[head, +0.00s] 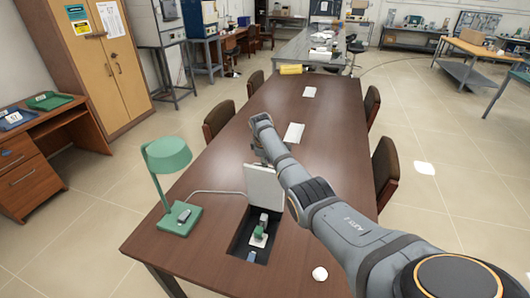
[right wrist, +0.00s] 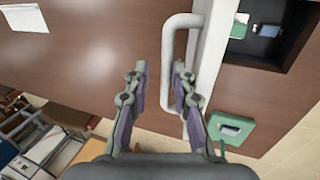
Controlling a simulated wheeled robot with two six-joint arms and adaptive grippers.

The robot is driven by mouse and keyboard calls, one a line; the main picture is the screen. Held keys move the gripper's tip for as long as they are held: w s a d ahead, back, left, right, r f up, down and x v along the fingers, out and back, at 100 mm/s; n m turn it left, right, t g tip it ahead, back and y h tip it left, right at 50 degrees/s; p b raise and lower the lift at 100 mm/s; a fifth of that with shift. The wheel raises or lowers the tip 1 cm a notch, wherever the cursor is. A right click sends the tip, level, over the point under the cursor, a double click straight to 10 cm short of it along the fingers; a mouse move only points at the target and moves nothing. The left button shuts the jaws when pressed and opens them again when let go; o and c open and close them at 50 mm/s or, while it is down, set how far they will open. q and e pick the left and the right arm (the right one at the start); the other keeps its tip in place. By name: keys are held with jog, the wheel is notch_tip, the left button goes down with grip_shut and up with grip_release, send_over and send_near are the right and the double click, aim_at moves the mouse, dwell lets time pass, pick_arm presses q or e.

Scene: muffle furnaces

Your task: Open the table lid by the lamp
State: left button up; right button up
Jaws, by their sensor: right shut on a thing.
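The table lid (head: 264,186) is a pale panel standing raised beside a dark recess in the brown table (head: 318,110). The green lamp (head: 168,158) stands left of it; its green base shows in the right wrist view (right wrist: 246,137). In that view the lid (right wrist: 212,50) is seen nearly edge-on, with a pale bar handle (right wrist: 168,60). My right gripper (right wrist: 160,80) is shut on the handle, which passes between its fingers. In the head view, my right gripper (head: 258,153) is on the lid's far side, partly hidden. My left gripper is not in view.
The open recess (head: 242,246) holds small green and grey items (head: 260,231). A cable runs from the lamp to the lid area. White papers (head: 293,132) lie farther along the table, and chairs (head: 385,172) stand along its sides. A white object (head: 320,273) lies near the front.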

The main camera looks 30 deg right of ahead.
jog(key=v, duration=0.9)
jog(key=shift+r, duration=0.35)
jog(key=shift+s+a, duration=0.1)
jog(key=shift+s+a+r, duration=0.1)
jog(key=shift+s+r, duration=0.05)
